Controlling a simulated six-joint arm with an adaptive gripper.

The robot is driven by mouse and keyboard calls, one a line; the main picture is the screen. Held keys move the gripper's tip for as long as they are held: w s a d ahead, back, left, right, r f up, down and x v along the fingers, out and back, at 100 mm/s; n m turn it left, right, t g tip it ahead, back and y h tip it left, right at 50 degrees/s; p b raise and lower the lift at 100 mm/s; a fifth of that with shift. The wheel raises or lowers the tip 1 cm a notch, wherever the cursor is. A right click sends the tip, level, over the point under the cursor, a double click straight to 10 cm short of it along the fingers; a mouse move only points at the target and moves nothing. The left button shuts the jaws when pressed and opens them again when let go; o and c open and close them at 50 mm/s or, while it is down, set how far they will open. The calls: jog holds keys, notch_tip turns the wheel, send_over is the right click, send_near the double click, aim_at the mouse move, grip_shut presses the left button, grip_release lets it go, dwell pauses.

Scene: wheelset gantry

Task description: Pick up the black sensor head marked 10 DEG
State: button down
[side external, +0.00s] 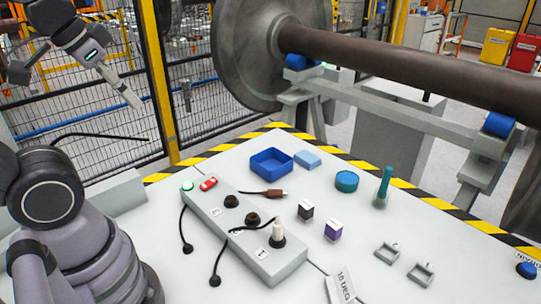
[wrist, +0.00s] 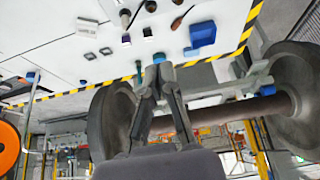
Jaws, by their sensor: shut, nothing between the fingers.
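A small black block (side external: 306,210) with a pale top stands on the white table in the side view; it shows in the wrist view (wrist: 147,32). Its marking is too small to read. A purple block (side external: 334,231) of similar size stands just right of it. A white card reading 10 DEG (side external: 341,286) stands at the table's front edge, apart from both blocks. My gripper (side external: 133,101) is raised at the upper left, in front of the mesh fence, far from the blocks. Its fingers (wrist: 158,72) are shut and empty in the wrist view.
A grey connector box (side external: 225,215) with black cables lies left of the blocks. A blue tray (side external: 271,163), teal round part (side external: 346,181), green bottle (side external: 383,187) and two small frames (side external: 387,253) stand around. A large wheelset (side external: 400,60) lies behind the striped table edge.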

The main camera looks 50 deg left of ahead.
dwell(0.4)
jog(key=c, duration=0.7)
grip_release()
